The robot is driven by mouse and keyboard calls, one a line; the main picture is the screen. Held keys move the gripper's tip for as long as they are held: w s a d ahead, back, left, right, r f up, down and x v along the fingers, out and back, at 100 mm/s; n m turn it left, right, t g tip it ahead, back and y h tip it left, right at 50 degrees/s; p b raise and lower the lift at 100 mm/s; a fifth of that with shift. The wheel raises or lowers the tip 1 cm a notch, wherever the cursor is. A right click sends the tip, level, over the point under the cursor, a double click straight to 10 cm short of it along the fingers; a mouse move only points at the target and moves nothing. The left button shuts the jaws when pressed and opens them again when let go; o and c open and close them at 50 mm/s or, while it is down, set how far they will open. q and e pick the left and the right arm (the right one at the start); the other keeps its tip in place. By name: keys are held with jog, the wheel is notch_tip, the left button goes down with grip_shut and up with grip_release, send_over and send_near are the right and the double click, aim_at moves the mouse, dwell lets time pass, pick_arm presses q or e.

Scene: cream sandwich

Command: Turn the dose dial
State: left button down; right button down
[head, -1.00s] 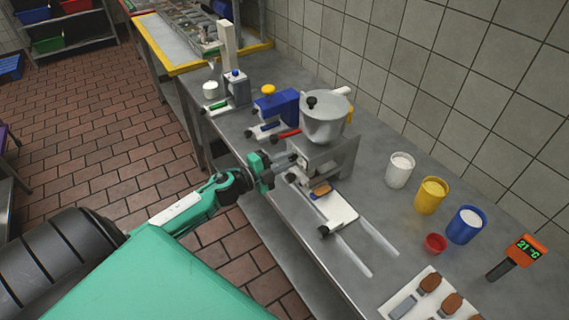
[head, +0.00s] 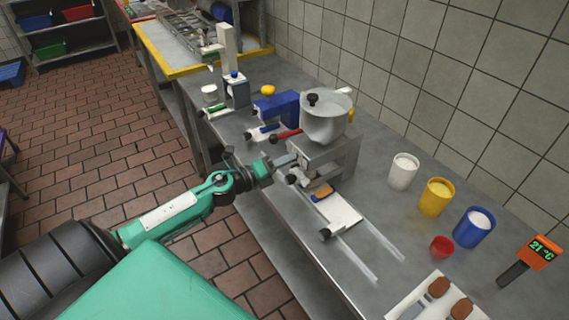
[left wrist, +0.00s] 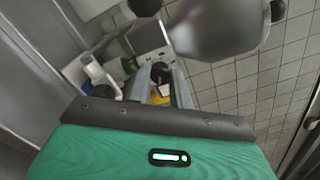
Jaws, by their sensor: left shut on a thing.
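The depositor with its grey hopper (head: 326,117) stands on the steel bench. My left gripper (head: 290,159) reaches its front from the left, its grey fingers shut at the machine's front face. The dose dial is mostly hidden between the fingers; I take it to be the thing gripped. In the left wrist view the fingers of my left gripper (left wrist: 160,84) point at the machine, with a dark round part (left wrist: 160,70) between them. My right gripper is not in view.
A white board (head: 338,211) lies between rails below the hopper. White (head: 403,173), yellow (head: 436,196) and blue (head: 473,229) tubs stand to the right, with a small red cup (head: 442,246) and a thermometer (head: 541,252). A blue device (head: 277,108) stands behind my gripper.

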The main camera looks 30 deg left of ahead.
pick_arm(q)
jog(key=shift+f+m, duration=0.1)
jog(key=shift+m, duration=0.5)
jog(key=shift+m+b, duration=0.3)
jog(key=c, duration=1.3)
grip_release()
jog(key=shift+o, duration=0.2)
jog(key=shift+s, duration=0.1)
jog(key=b+v, duration=0.4)
jog(key=v, duration=0.9)
jog(key=shift+s+a, duration=0.2)
jog(key=shift+s, duration=0.1)
